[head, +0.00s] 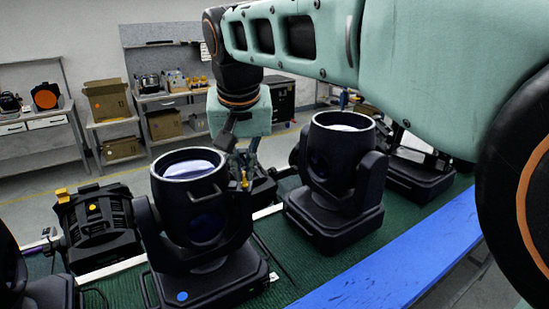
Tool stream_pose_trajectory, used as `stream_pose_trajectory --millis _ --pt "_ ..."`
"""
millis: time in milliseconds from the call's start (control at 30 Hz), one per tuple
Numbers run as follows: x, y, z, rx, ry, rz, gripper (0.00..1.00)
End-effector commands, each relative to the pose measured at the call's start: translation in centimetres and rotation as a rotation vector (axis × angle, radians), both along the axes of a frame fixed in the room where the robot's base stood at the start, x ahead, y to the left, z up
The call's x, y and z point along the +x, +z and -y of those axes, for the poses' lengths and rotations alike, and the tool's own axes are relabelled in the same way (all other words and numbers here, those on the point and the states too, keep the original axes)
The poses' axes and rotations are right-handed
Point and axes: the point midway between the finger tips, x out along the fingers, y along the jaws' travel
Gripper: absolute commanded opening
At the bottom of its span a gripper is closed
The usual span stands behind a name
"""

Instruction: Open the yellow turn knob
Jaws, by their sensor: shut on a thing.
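My gripper (242,172) reaches down from the pale green wrist and is shut on the yellow knob. The fingertips are small and partly hidden behind the left par can. The knob's exact turn angle cannot be told.
The left par can (190,205) and right par can (340,180) stand close on either side, on a green mat (275,238). A black fixture with yellow parts (97,225) sits at the left. A blue strip (400,260) runs along the near edge. Shelves stand behind.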

Motion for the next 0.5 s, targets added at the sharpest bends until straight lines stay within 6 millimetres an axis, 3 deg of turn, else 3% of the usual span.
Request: stream_pose_trajectory --millis 500 --pt "0.00 0.09 -0.19 0.002 -0.175 0.001 0.00"
